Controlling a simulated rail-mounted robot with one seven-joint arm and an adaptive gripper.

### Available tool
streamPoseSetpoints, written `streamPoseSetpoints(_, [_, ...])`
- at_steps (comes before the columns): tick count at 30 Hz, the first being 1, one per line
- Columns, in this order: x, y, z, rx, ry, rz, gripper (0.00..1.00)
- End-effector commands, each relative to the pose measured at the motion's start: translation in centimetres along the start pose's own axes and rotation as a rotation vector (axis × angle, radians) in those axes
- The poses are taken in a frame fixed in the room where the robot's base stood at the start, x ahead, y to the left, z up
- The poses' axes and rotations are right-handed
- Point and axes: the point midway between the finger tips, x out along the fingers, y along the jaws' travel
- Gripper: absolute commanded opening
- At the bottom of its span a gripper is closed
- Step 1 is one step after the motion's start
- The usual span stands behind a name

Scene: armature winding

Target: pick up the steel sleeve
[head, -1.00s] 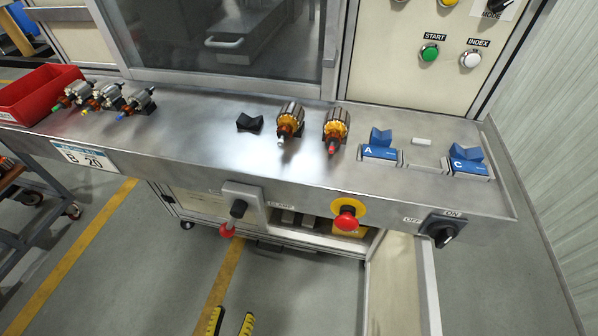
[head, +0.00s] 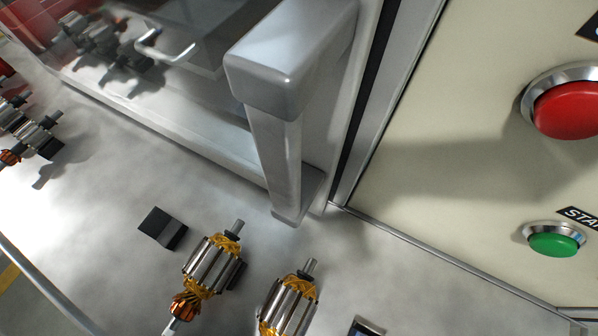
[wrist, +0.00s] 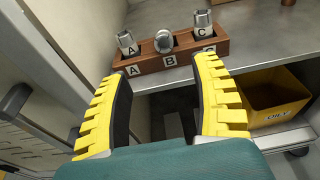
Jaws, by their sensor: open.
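My gripper (wrist: 163,70) shows in the wrist view with its two yellow ridged fingers spread apart and nothing between them. Beyond the fingertips, a brown block (wrist: 188,56) with labels A, B and C holds three metal pieces. All stand apart from the fingers. I cannot tell which, if any, is the steel sleeve. My gripper and the block are not in the head view.
A yellow bin (wrist: 272,98) marked OILY stands right of the block. In the head view, two wound armatures (head: 212,264) (head: 288,304) and a black cradle (head: 162,229) are on the bench.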

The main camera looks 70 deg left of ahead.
Motion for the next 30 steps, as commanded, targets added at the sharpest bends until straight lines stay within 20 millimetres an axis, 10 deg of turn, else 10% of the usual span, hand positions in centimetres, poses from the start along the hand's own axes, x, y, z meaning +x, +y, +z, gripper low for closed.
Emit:
streamPoseSetpoints(12, [8.5, -0.2, 0.2, 0.002, -0.005, -0.004, 0.64])
streamPoseSetpoints(30, [15.3, -0.6, -0.4, 0.001, -0.002, 0.000, 0.64])
